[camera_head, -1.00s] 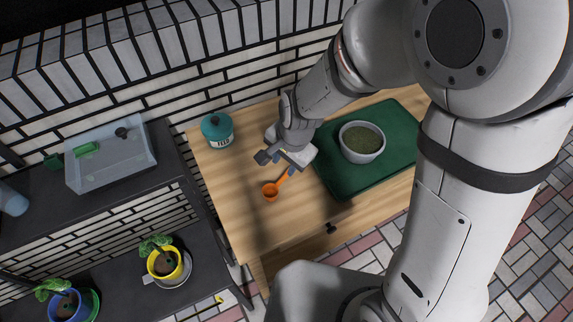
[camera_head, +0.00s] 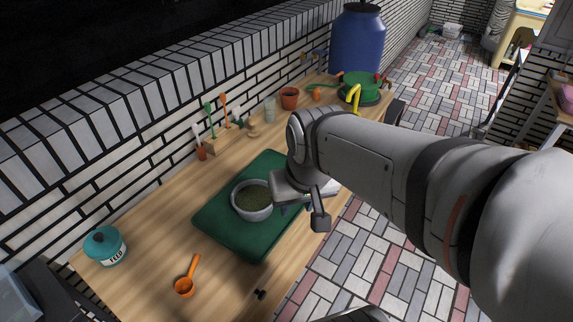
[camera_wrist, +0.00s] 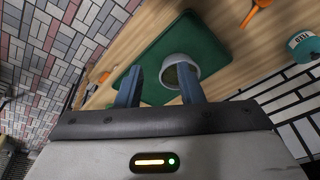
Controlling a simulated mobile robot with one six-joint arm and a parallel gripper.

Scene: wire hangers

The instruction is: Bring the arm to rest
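My gripper (camera_head: 304,212) hangs over the right edge of the green mat, beside the grey bowl. In the wrist view its two fingers (camera_wrist: 160,82) stand apart with nothing held between them. The grey bowl (camera_head: 252,213) of green-brown contents sits on the green mat (camera_head: 222,222); in the wrist view the bowl (camera_wrist: 181,62) shows beyond the fingers. The orange scoop (camera_head: 185,287) lies on the wooden table at the front left. The teal feed tin (camera_head: 105,247) stands at the table's left end. My arm hides part of the table's right side.
A wooden tool holder (camera_head: 222,144), a terracotta pot (camera_head: 289,98) and a coiled green hose (camera_head: 360,87) stand along the table's back. A blue barrel (camera_head: 357,40) is beyond. Brick wall borders the back; tiled floor (camera_head: 385,265) is open in front.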

